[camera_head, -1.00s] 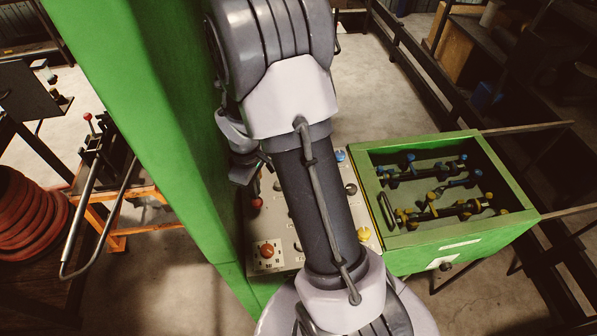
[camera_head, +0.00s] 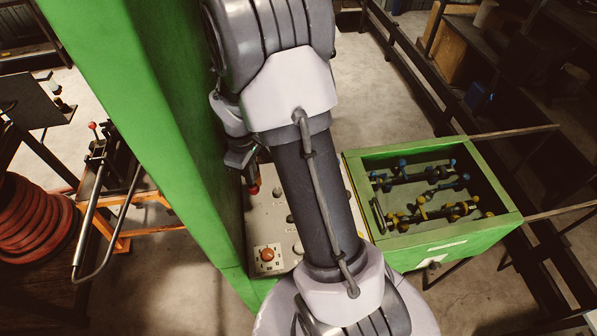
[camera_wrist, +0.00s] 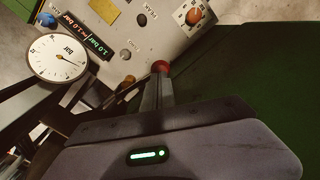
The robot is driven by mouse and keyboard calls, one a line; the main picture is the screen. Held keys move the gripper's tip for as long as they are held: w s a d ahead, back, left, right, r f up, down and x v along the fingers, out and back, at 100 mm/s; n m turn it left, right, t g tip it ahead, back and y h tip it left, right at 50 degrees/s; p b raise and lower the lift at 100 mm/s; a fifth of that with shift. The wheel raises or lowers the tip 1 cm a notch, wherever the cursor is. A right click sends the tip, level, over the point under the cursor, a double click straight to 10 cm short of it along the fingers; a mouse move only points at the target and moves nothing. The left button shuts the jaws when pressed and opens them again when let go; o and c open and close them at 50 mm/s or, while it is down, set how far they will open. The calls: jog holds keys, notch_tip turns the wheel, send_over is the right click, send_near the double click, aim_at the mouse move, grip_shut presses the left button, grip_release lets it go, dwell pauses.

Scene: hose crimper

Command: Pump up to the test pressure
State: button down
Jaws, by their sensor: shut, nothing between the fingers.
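The grey control panel (camera_head: 265,218) stands beside the green column, partly hidden by my arm. My gripper (camera_wrist: 158,78) is shut, with its fingertips at the red ball knob (camera_wrist: 161,67) of a lever; they look to touch it, with nothing held between them. The knob also shows in the head view (camera_head: 253,190), just below my gripper (camera_head: 245,165). In the wrist view a round white pressure gauge (camera_wrist: 48,52) marked bar has its needle off to one side. A digital display (camera_wrist: 90,50) beside it seems to show 1.0 bar twice.
An orange rotary switch (camera_wrist: 193,16) and dark buttons (camera_wrist: 126,54) sit on the panel. A green open-topped box (camera_head: 430,250) with blue and yellow fittings stands right of it. A red hose coil (camera_head: 35,225) and an orange-framed bench lie left. The green column is close to my gripper.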

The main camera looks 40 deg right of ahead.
dwell(0.6)
notch_tip(320, 180, down, 11)
jog(key=s+b, duration=0.2)
jog(key=b, duration=0.8)
jog(key=r+p, duration=0.3)
jog(key=w+r+p, duration=0.1)
jog(key=r+p, duration=0.2)
jog(key=r, duration=0.1)
jog(key=w+r+p, duration=0.1)
jog(key=r+p, duration=0.2)
jog(key=r, duration=0.1)
jog(key=shift+p, duration=0.3)
jog(key=shift+r, duration=0.3)
jog(key=shift+w+f, duration=0.1)
jog(key=shift+f, duration=0.15)
dwell(1.1)
dwell(1.1)
